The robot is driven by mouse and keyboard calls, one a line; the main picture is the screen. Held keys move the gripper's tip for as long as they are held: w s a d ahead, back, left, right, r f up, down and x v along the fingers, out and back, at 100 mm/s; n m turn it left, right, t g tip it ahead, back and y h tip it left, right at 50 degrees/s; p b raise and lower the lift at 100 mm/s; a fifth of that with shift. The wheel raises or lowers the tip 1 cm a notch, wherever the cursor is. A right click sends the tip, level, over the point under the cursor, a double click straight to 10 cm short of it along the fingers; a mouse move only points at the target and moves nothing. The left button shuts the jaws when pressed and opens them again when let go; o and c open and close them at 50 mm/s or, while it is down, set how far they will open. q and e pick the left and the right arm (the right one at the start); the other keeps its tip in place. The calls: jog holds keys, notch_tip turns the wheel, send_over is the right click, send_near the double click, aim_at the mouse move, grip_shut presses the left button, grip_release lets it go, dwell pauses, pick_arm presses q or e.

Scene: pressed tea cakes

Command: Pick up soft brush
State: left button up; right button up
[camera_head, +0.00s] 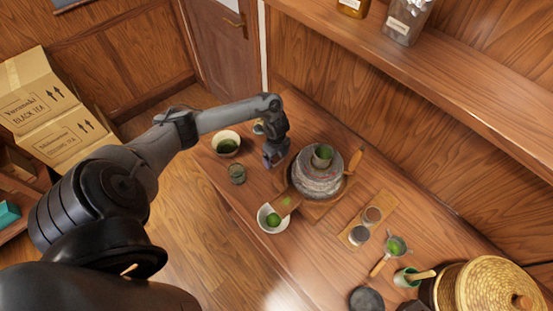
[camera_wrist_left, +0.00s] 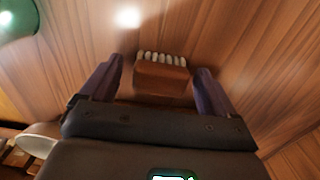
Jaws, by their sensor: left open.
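The soft brush (camera_wrist_left: 162,78), a reddish-brown block with a row of pale bristles along its far edge, lies on the wooden table in the left wrist view. My left gripper (camera_wrist_left: 158,68) is open, with one finger to each side of the brush and visible gaps between. In the head view my left gripper (camera_head: 273,158) points down at the table, left of the stone mill (camera_head: 316,186). I cannot make out the brush there; the gripper seems to hide it. My right gripper is not in view.
A white bowl (camera_head: 264,214) of green powder is nearer. A board (camera_head: 382,205) with two small cups, a strainer (camera_head: 393,247) and a woven basket (camera_head: 495,286) stand right.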

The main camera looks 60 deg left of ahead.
pick_arm(q)
jog(key=shift+f, duration=0.1)
jog(key=c, duration=1)
notch_tip(320, 180, up, 9)
jog(key=shift+p, duration=0.9)
jog(key=shift+c, duration=0.2)
jog(key=shift+r, duration=0.55)
jog(key=o, duration=0.5)
jog(key=c, duration=0.4)
